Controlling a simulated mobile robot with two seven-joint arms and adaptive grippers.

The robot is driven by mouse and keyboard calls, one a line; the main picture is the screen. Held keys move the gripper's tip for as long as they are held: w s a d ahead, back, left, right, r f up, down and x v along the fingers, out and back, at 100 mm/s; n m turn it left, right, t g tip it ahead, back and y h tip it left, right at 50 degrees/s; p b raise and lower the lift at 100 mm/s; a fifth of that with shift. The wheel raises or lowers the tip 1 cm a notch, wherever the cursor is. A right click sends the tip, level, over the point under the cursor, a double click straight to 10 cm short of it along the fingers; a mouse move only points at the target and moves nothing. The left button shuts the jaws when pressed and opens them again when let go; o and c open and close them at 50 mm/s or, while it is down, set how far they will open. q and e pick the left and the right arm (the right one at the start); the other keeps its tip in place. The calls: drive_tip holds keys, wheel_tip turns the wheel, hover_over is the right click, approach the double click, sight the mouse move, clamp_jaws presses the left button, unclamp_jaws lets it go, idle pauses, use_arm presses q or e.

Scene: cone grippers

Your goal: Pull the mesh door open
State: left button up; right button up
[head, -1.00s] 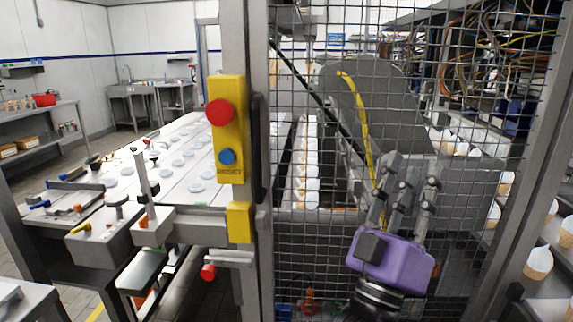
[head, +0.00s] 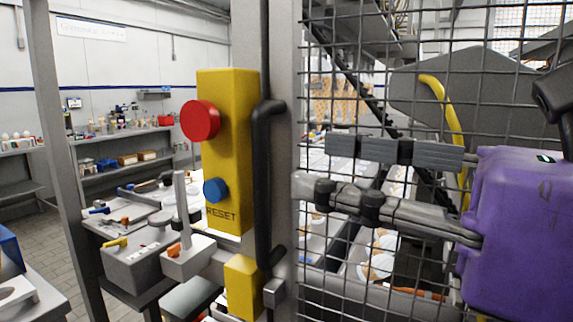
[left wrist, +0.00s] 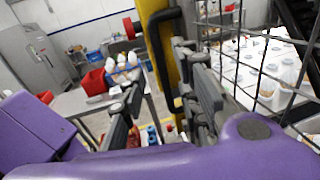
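The mesh door (head: 345,255) is a dark wire grid in a grey frame and stands upright on the right of the head view. Its black vertical bar handle (head: 263,190) is beside the yellow switch box; the dark handle also shows in the left wrist view (left wrist: 158,62). My purple left gripper (head: 318,166) is in front of the mesh, its fingers pointing left at the handle. The fingers are spread, with a gap between them and nothing held. In the left wrist view the handle lies ahead, between the finger directions. My right gripper is out of view.
The yellow box (head: 228,150) carries a red button (head: 200,120) and a blue RESET button (head: 215,190). A smaller yellow block (head: 241,287) is below it. Behind the mesh are a conveyor with white cups and a yellow cable (head: 440,100).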

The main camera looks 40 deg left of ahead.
sight(266, 167)
use_arm(q)
drive_tip(key=a, duration=0.6)
drive_tip(key=shift+s+a, duration=0.1)
drive_tip(key=shift+s, duration=0.05)
drive_tip(key=shift+a+p, duration=0.3)
drive_tip(key=shift+a, duration=0.35)
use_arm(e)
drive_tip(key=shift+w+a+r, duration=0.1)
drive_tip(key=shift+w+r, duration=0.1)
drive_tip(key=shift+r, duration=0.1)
use_arm(q)
clamp_jaws()
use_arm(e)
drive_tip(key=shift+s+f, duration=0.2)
